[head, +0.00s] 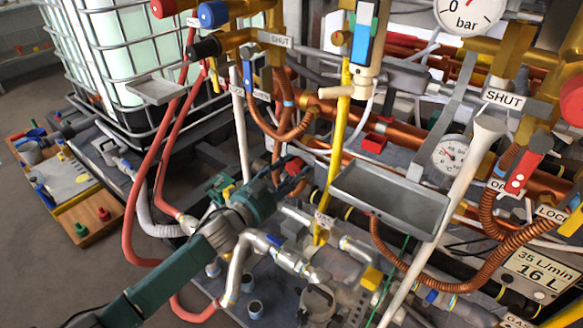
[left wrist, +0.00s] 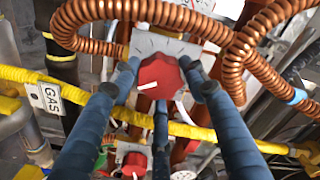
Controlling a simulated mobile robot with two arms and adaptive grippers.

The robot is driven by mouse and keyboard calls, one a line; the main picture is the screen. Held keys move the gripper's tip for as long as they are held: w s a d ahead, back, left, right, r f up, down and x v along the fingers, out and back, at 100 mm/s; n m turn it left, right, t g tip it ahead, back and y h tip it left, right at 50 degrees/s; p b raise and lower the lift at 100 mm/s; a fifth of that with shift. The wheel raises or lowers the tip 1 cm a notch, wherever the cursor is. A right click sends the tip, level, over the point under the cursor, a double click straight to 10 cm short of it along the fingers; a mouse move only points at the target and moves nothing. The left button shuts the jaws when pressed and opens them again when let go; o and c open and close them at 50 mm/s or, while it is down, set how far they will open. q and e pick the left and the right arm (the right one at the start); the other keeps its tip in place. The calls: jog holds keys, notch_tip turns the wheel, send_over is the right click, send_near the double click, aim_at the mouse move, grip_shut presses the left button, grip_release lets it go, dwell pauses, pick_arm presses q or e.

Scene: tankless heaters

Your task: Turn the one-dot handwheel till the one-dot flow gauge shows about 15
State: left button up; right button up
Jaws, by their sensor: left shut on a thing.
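In the left wrist view, the blue fingers of my left gripper (left wrist: 161,84) close around a red scalloped knob (left wrist: 158,74) with a white pointer line aimed to the lower left. A pale dial plate with tick marks lies behind it. I see no dot mark on this knob, so I cannot tell whether it is the one-dot handwheel. My right gripper is not in view.
A bar gauge (head: 470,12) and a smaller °C gauge (head: 450,154) are at right. A grey tray (head: 392,196) and a yellow pipe (head: 338,150) stand close right of my gripper. In the wrist view, coiled copper tubes (left wrist: 140,14) and a yellow hose (left wrist: 85,95) crowd the knob.

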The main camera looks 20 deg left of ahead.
pick_arm(q)
jog(key=m, duration=0.2)
jog(key=shift+d+r+m, duration=0.1)
jog(key=shift+r+m, duration=0.15)
jog(key=shift+m, duration=0.05)
jog(key=shift+m+p, duration=0.35)
jog(key=shift+m, duration=0.75)
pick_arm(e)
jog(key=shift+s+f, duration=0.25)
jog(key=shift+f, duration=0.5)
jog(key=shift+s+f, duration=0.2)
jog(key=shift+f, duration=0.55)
pick_arm(q)
jog(key=shift+d, duration=0.1)
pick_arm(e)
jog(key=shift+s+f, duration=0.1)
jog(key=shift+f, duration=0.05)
pick_arm(q)
jog(key=shift+f, duration=0.1)
jog(key=o, duration=0.9)
jog(key=shift+f, duration=0.1)
jog(key=shift+s, duration=0.2)
jog(key=v, duration=1.1)
jog(key=shift+s+a, duration=0.2)
jog(key=shift+s, duration=0.1)
